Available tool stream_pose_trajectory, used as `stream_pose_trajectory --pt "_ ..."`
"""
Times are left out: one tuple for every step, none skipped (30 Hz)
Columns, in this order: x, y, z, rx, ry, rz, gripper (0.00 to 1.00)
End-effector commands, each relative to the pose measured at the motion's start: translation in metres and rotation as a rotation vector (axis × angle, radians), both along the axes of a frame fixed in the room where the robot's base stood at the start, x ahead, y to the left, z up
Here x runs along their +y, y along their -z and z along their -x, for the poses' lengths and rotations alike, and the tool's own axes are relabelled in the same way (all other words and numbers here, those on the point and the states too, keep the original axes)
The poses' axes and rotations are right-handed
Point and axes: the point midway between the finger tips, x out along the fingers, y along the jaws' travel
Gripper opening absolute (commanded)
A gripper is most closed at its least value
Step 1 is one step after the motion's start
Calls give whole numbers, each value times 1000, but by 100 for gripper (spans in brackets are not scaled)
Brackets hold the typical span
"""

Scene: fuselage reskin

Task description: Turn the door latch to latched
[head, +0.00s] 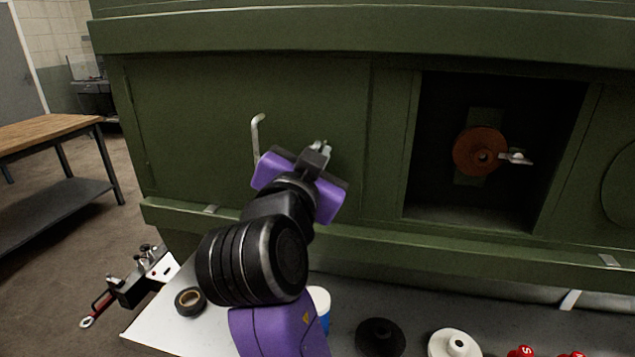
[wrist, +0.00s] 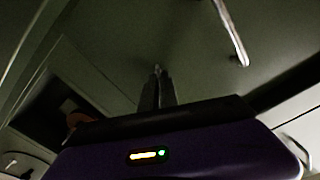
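A pale metal bent rod handle (head: 257,140) stands upright on the green door panel (head: 190,120), its hooked end at the top. It also shows at the upper right of the wrist view (wrist: 232,32). I cannot tell for sure that this rod is the door latch. My gripper (head: 321,146) is in front of the same panel, to the right of the rod and apart from it. Its two fingers (wrist: 157,72) are together with nothing seen between them. The purple gripper body hides the rod's lower end in the head view.
Right of the panel is a dark open recess with an orange disc (head: 480,151) and a small metal lever (head: 516,157). Below, a pale bench (head: 160,325) holds black tape (head: 190,301), a black disc (head: 380,337) and a white disc (head: 453,344). A wooden table (head: 45,132) stands left.

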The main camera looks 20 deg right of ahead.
Motion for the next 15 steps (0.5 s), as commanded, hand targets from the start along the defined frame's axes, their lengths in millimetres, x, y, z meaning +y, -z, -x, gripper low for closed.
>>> stream_pose_trajectory --pt "0 9 0 -31 0 -39 0" --pt "0 8 0 -48 0 -63 0" --pt "0 9 0 -69 0 -94 0" --pt "0 8 1 -87 -1 -117 0" --pt "0 9 1 -103 -1 -140 0" --pt "0 8 1 -126 -2 -170 0" --pt "0 8 1 -143 -1 -194 0" --pt "-1 8 1 -159 -1 -216 0" --pt "-1 8 1 -181 -1 -248 0" --pt "-1 9 1 -197 0 -271 0" --pt "-1 8 1 -214 0 -295 0" --pt "-1 9 1 -236 -1 -326 0" --pt "-1 8 1 -252 -2 -348 0" --pt "-1 8 1 -268 -1 -371 0" --pt "-1 8 1 -291 -1 -403 0"
